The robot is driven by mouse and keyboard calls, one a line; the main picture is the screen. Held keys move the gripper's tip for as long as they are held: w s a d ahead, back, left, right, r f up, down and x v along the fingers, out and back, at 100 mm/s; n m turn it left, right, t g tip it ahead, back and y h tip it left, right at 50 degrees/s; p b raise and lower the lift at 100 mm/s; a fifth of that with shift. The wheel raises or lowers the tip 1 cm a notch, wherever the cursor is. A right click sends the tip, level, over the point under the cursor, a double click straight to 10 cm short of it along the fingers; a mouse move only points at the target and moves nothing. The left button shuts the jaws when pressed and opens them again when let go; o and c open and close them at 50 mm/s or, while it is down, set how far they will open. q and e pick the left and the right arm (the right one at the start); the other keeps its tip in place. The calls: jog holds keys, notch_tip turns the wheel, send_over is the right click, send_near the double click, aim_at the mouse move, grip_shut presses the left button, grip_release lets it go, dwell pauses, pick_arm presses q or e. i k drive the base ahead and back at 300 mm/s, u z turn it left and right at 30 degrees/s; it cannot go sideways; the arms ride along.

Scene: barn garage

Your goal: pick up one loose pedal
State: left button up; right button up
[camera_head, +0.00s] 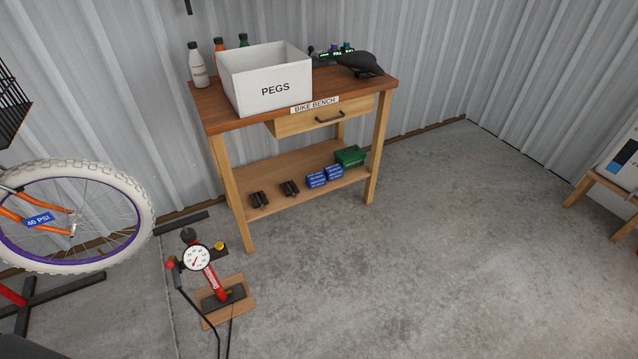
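Two black loose pedals lie on the lower shelf (272,207) of the wooden bike bench, towards its left end. The left pedal (258,200) is near the left front leg, and the right pedal (290,188) is a short way to its right. They lie apart from each other, with bare shelf between them. The bench top and drawer are above them, and both pedals show from the front. Neither of my grippers is in view.
Blue boxes (316,180) and a green box (349,156) share the shelf. A floor pump (212,275) stands front left, near a bike wheel (70,215).

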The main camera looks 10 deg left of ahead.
aim_at(296, 190)
jog(key=z, duration=0.7)
jog(key=i, duration=1.25)
jog(key=z, duration=0.5)
jog(key=i, duration=1.3)
jog(key=u, duration=1)
jog(key=i, duration=0.75)
jog(key=u, duration=1.2)
jog(key=i, duration=0.35)
jog(key=u, duration=0.3)
